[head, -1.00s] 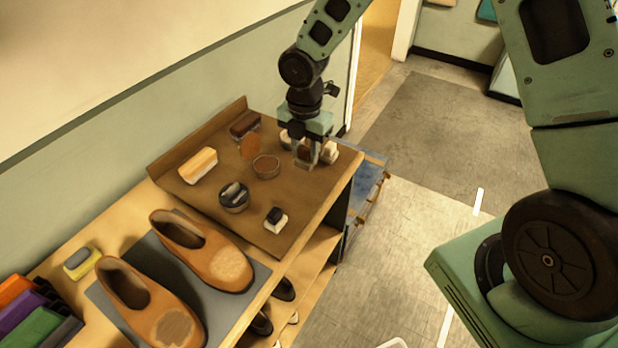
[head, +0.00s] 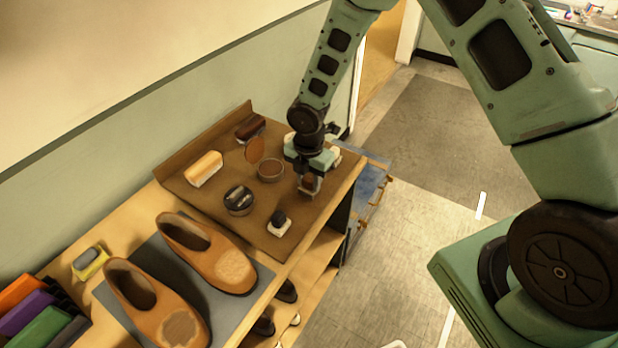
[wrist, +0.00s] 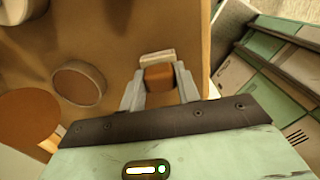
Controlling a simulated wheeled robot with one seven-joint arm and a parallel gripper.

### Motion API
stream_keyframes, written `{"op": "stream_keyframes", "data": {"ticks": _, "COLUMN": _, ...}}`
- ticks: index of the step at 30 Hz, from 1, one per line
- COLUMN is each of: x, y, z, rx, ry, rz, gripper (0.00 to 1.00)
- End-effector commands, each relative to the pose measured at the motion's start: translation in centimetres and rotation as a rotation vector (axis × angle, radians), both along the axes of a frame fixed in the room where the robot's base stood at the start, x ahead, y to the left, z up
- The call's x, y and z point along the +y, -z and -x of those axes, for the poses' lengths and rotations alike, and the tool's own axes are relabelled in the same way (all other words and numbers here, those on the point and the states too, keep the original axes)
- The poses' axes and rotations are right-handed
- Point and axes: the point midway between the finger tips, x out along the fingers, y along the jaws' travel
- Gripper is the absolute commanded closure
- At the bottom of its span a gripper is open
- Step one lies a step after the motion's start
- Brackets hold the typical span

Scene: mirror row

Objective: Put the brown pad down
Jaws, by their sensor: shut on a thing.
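My gripper (wrist: 160,76) is shut on the brown pad (wrist: 159,74), a small brown block with a cream backing, held between the two grey fingers. In the head view my gripper (head: 310,186) is low over the right part of the brown board (head: 220,212), near its front edge. The pad is mostly hidden there by the fingers. I cannot tell whether the pad touches the board.
A round open tin (head: 271,170) is left of my gripper. A black-topped white pad (head: 279,222), a dark round tin (head: 238,200), a tan-and-white brush (head: 204,168) and a dark brush (head: 250,127) share the board. Tan shoes (head: 208,252) stand on a grey mat.

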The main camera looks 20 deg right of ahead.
Motion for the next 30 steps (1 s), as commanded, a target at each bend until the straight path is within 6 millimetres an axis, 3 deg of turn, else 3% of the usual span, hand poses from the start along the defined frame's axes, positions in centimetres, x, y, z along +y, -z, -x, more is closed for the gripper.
{"op": "stream_keyframes", "data": {"ticks": 1, "x": 0.0, "y": 0.2, "z": 0.0, "rx": 0.000, "ry": 0.000, "rz": 0.000, "gripper": 0.65}}
{"op": "stream_keyframes", "data": {"ticks": 3, "x": 0.0, "y": 0.1, "z": 0.0, "rx": 0.000, "ry": 0.000, "rz": 0.000, "gripper": 0.46}}
{"op": "stream_keyframes", "data": {"ticks": 16, "x": 0.0, "y": -0.8, "z": 0.0, "rx": -0.001, "ry": 0.001, "rz": -0.001, "gripper": 0.46}}
{"op": "stream_keyframes", "data": {"ticks": 30, "x": -0.1, "y": -9.8, "z": -0.1, "rx": -0.003, "ry": 0.002, "rz": 0.000, "gripper": 0.46}}
